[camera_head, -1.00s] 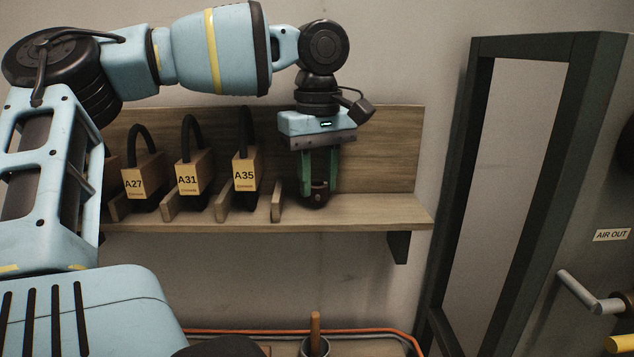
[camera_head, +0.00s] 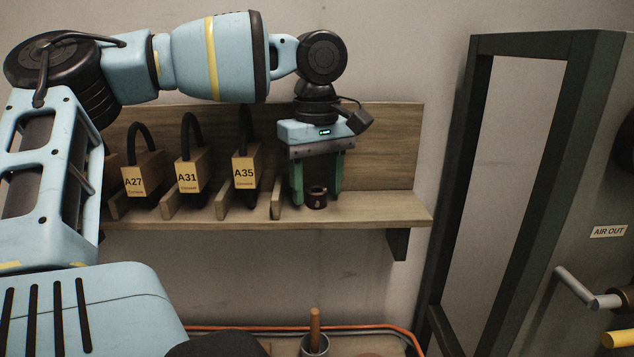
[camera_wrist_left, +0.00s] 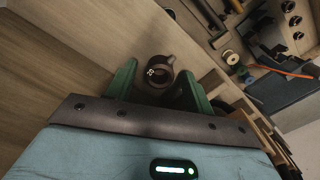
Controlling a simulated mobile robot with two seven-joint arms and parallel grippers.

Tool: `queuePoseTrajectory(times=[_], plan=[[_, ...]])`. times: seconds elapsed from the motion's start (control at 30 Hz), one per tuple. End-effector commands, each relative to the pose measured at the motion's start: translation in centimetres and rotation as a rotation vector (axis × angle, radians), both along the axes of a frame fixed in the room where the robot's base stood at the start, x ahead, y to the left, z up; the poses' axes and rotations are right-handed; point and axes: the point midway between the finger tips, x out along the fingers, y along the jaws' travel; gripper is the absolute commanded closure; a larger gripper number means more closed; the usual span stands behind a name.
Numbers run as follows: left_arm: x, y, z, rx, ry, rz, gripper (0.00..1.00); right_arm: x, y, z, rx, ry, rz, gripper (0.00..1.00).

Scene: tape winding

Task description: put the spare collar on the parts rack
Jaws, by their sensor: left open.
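The spare collar (camera_head: 317,198) is a small dark brown ring. It stands on the wooden shelf of the parts rack (camera_head: 375,211), right of the last divider. It also shows in the left wrist view (camera_wrist_left: 158,72), with light marks on its side. My left gripper (camera_head: 316,197) is open above the shelf, its green fingers pointing down on either side of the collar with a gap. In the left wrist view its fingers (camera_wrist_left: 157,84) flank the collar. My right gripper is in neither view.
Boxes tagged A27 (camera_head: 140,181), A31 (camera_head: 188,177) and A35 (camera_head: 244,172) with black loops stand between dividers on the rack, left of my gripper. A dark frame (camera_head: 455,200) stands to the right. A cup with a wooden handle (camera_head: 315,340) is below. The shelf's right end is clear.

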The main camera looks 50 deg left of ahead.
Motion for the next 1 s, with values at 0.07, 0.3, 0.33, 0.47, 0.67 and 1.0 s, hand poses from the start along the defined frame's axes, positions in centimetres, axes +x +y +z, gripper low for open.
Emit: queuePoseTrajectory(times=[0.07,0.3,0.33,0.47,0.67,1.0], plan=[[0.1,0.0,0.5,0.001,-0.002,0.001,0.48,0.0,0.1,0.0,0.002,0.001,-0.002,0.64],[0.1,0.0,4.3,0.002,-0.005,0.002,0.48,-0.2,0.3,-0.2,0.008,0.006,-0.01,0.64],[0.1,0.0,5.0,0.003,-0.005,0.002,0.48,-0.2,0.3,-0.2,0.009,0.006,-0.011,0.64],[0.1,0.0,7.6,0.002,-0.005,0.003,0.48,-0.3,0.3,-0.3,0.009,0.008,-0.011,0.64],[0.1,0.0,10.7,0.001,-0.002,0.001,0.48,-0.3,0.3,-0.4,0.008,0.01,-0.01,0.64],[0.0,0.0,12.3,0.0,0.0,-0.001,0.48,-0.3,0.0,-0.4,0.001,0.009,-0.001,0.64]])
